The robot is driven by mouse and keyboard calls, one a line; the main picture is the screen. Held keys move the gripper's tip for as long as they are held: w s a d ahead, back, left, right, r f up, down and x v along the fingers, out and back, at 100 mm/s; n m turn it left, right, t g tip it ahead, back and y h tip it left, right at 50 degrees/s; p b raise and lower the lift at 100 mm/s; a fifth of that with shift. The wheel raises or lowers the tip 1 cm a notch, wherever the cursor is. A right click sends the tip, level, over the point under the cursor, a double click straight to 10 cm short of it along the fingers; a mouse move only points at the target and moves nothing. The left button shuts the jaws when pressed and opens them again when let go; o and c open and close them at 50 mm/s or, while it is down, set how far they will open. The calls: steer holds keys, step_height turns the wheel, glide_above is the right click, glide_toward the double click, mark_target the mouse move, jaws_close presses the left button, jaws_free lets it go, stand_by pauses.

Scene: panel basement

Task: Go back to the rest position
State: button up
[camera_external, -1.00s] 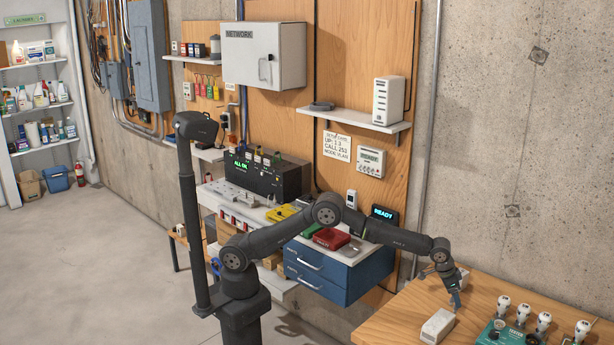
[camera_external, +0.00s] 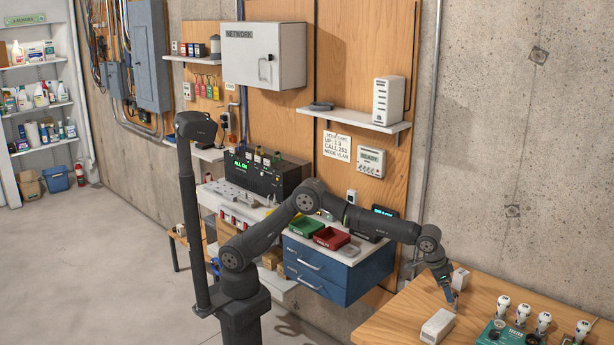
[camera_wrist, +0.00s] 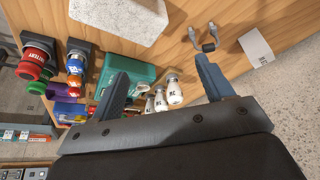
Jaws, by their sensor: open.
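My gripper (camera_external: 452,296) is over the wooden table at the lower right of the external view, pointing down and to the right. In the wrist view my gripper (camera_wrist: 165,88) shows two dark fingers spread wide apart with nothing held between them. A white box-shaped block (camera_external: 437,326) lies on the table just left of the fingertips; a pale speckled block (camera_wrist: 118,18) shows at the top of the wrist view. A second small white block (camera_external: 460,279) stands behind the gripper. I cannot tell whether the fingertips touch the table.
The wooden table (camera_external: 392,322) also holds several white-topped bulbs (camera_external: 503,305) and a green tester (camera_external: 500,334).

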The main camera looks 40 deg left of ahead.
steer(key=w+a+r+n+y, duration=0.1)
steer(key=w+a+r+n, duration=0.1)
steer(key=w+a, duration=0.95)
steer(key=w+a+r+n, duration=0.2)
steer(key=w+a+r, duration=0.1)
steer(key=w+a, duration=0.8)
steer(key=w+a+r+n, duration=0.1)
steer(key=w+a, duration=0.3)
steer(key=a, duration=0.5)
steer(key=w+a+r+n+y, duration=0.1)
steer(key=w+a, duration=0.3)
steer(key=a, duration=0.6)
steer(key=w+a+r+n+t, duration=0.1)
steer(key=w+a, duration=0.3)
steer(key=a, duration=0.5)
steer(key=shift+a+r+n+y, duration=0.3)
steer(key=shift+a+n+y, duration=0.1)
steer(key=shift+w, duration=0.1)
